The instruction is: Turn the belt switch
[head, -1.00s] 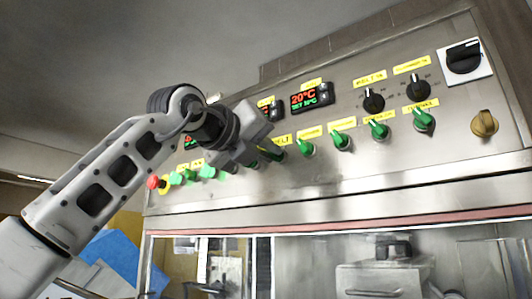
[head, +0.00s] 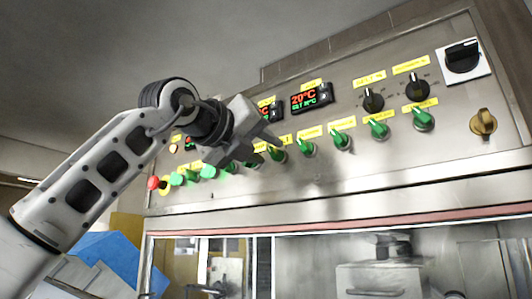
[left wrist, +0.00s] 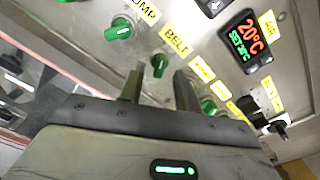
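The belt switch (left wrist: 159,65) is a small green knob beside the yellow BELT label (left wrist: 177,38) in the left wrist view. Its handle stands at a different angle from that of the pump switch (left wrist: 120,28). In the head view the belt switch (head: 277,153) shows just right of my left gripper (head: 262,148). My left gripper is open and empty. In the left wrist view its two fingers (left wrist: 160,88) point towards the panel, with the belt switch beyond the gap between them. I see no contact. My right gripper is not in view.
The steel panel (head: 330,165) carries a row of green switches (head: 342,140), black dials (head: 373,99), red-digit displays (head: 311,97) and a red button (head: 153,183). A neighbouring green switch (left wrist: 208,106) sits close to the right finger. A glazed section lies below the panel.

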